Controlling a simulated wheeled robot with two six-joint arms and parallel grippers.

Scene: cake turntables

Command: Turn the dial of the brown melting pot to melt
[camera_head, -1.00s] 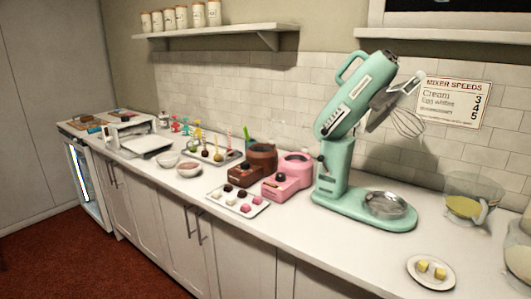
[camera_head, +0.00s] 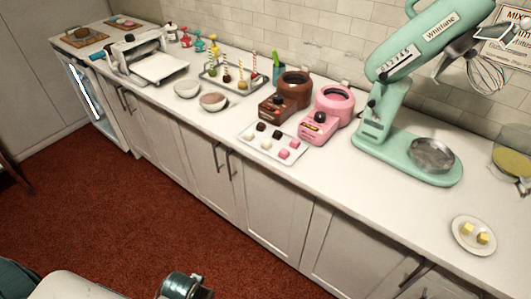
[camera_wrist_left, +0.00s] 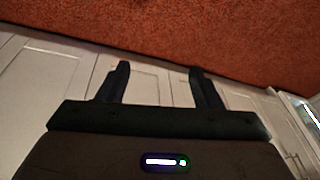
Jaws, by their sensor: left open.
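The brown melting pot (camera_head: 292,91) stands upright on the counter in the head view, just left of the pink melting pot (camera_head: 340,103). Its dark dial (camera_head: 283,103) is on the low front part; its setting is too small to read. My left gripper (camera_wrist_left: 162,86) is open and empty in the left wrist view, with the cabinet fronts and red carpet beyond its fingers. The pot does not show in that view. In the head view no gripper fingers can be made out, only parts of my body at the bottom edge. My right gripper is not in view.
A white tray (camera_head: 252,139) of chocolates lies in front of both pots. A rack of cake pops (camera_head: 236,77) and bowls (camera_head: 213,102) are to the left. A mint stand mixer (camera_head: 398,126) and a plate with butter (camera_head: 461,241) are to the right. Carpet (camera_head: 110,190) before the cabinets is clear.

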